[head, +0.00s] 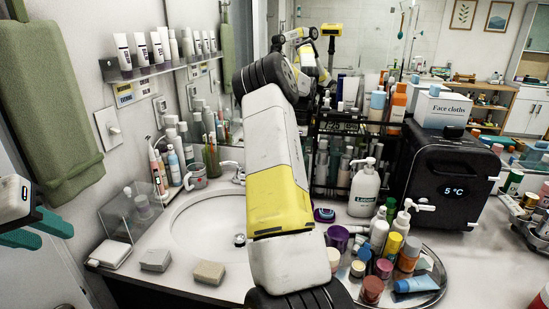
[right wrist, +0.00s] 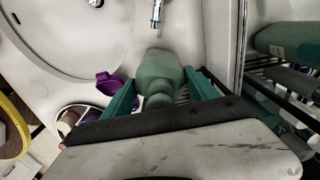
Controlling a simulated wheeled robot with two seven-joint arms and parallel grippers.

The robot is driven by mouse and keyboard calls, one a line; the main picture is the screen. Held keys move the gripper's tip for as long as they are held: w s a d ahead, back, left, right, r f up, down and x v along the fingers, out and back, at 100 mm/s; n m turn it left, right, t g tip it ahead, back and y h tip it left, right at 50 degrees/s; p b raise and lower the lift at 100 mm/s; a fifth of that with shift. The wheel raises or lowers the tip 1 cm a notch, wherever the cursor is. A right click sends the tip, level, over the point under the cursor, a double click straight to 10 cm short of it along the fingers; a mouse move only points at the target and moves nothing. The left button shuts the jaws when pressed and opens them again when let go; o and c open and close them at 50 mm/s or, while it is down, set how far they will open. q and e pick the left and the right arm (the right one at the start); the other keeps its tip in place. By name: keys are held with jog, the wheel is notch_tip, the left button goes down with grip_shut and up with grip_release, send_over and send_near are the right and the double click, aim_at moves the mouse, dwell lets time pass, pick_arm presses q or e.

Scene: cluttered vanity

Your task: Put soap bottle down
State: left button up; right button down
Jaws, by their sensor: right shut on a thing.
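In the right wrist view, a grey-green bottle (right wrist: 161,68), which I take to be the soap bottle, sits between the teal fingers of my right gripper (right wrist: 160,94). The gripper is shut on it, beside the sink and close to the faucet. I cannot tell whether the bottle touches the counter. In the head view my right arm hides this bottle and the right gripper. My left gripper (head: 46,231) is at the left edge of the head view, its teal fingers apart and empty.
The sink (head: 190,235) lies left of my right arm. A white pump bottle (head: 363,188), a black rack (head: 335,137) and a black mini fridge (head: 440,180) stand right of it. A round tray (head: 425,302) is crowded with bottles. Two soap bars lie at the front.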

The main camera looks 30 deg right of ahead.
jog(key=shift+w+d+f, duration=0.15)
jog(key=shift+f, duration=0.45)
jog(key=shift+c, duration=1.2)
grip_release()
jog(key=shift+f, duration=0.1)
